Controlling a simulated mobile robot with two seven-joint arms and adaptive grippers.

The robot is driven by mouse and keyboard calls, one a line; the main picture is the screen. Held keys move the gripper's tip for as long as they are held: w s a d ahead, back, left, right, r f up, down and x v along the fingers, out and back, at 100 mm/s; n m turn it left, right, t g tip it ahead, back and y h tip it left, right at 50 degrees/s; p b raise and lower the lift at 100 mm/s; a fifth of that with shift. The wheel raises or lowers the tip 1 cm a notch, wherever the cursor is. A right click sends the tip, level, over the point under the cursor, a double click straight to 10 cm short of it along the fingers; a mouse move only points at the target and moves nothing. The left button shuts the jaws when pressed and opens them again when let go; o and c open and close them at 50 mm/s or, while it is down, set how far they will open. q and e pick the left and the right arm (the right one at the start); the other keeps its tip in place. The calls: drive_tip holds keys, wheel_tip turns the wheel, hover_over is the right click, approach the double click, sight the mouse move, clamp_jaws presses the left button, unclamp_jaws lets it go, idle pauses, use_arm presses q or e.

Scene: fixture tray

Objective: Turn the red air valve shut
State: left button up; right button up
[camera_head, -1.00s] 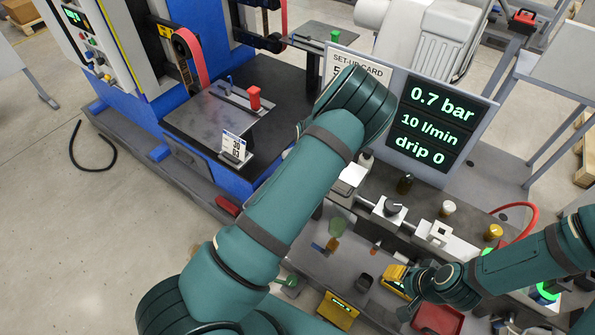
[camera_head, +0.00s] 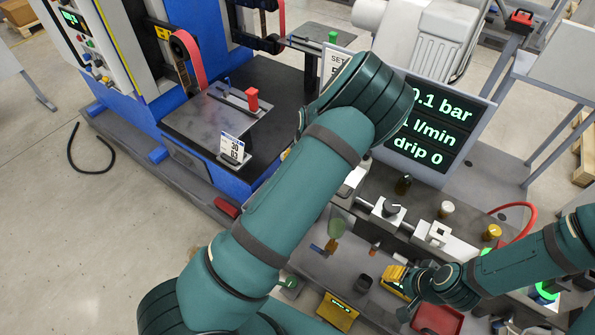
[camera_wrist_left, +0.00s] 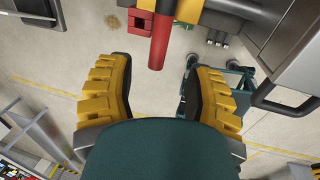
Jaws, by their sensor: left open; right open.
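In the left wrist view a red bar (camera_wrist_left: 161,38), which looks like the valve's handle, hangs down from the top edge. A red block sits beside it. My left gripper (camera_wrist_left: 162,68) is open, with its yellow fingers on either side of the bar's lower end; I see no clear contact. In the head view my left arm hides this gripper and I cannot make out the valve. A display (camera_head: 425,150) partly behind my left arm reads about 0.1 bar and drip 0; its middle line is partly covered. My right gripper (camera_head: 398,283) is open low over the tray area.
A red tray (camera_head: 440,320) lies near my right gripper. A red hose (camera_head: 528,215) curves at the right. A blue machine (camera_head: 215,175) fills the left.

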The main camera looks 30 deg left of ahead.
use_arm(q)
wheel_tip(320, 180, up, 6)
drive_tip(key=d, duration=0.1)
drive_tip(key=shift+s+f, duration=0.15)
idle(0.5)
drive_tip(key=s+d+f+m+g+h, duration=0.1)
drive_tip(key=s+f+m+g+h, duration=0.1)
drive_tip(key=s+f+m, duration=1.6)
drive_tip(key=s+d+r+m+t+h, duration=0.2)
drive_tip(key=s+d+m+h, duration=0.2)
drive_tip(key=s+d+m, duration=0.65)
drive_tip(key=w+d+m+t+b, duration=0.1)
drive_tip(key=w+d+m+b, duration=0.2)
drive_tip(key=w, duration=0.6)
drive_tip(key=m+b, duration=0.1)
drive_tip(key=b, duration=0.1)
drive_tip(key=shift+d+f+t+b, duration=0.25)
drive_tip(key=shift+d+t+b, duration=0.1)
drive_tip(key=shift+t, duration=0.05)
